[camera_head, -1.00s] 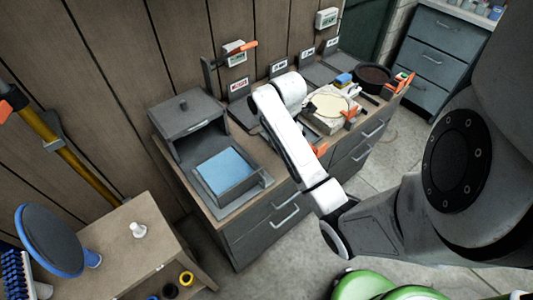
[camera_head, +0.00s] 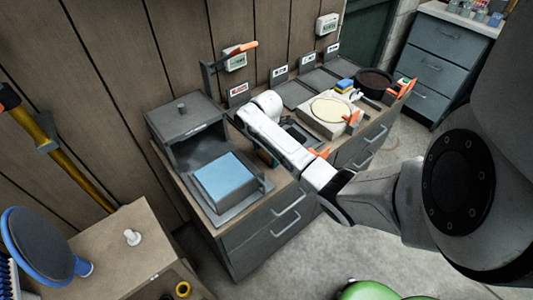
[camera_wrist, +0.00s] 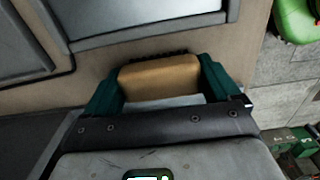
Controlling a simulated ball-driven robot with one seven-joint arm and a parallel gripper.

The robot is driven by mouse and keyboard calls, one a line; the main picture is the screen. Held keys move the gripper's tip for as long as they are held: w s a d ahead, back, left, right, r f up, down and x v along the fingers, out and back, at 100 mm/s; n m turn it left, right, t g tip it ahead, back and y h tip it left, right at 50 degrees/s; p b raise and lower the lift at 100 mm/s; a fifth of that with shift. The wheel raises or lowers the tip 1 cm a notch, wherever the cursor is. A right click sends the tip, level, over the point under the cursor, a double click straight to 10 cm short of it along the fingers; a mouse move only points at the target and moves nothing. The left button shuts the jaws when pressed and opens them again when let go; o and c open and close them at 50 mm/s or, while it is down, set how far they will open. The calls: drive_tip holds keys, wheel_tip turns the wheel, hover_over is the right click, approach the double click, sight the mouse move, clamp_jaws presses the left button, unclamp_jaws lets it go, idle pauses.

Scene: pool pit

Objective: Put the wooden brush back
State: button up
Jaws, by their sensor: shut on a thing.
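The wooden brush, a tan block (camera_wrist: 160,78) with a dark bristly edge along its far side, sits between the teal fingertips of my gripper (camera_wrist: 160,84) in the wrist view. The fingers press on both its ends. In the head view my white forearm reaches over the wooden-topped counter (camera_head: 283,184), and the gripper is mostly hidden behind it. A small brownish patch shows below the arm, too small to identify.
A blue-rimmed disc (camera_head: 40,243) stands at lower left.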

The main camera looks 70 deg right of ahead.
drive_tip(key=shift+f, duration=0.2)
drive_tip(key=o, duration=0.7)
drive_tip(key=shift+o, duration=0.2)
wheel_tip(320, 180, up, 12)
drive_tip(key=shift+r, duration=0.15)
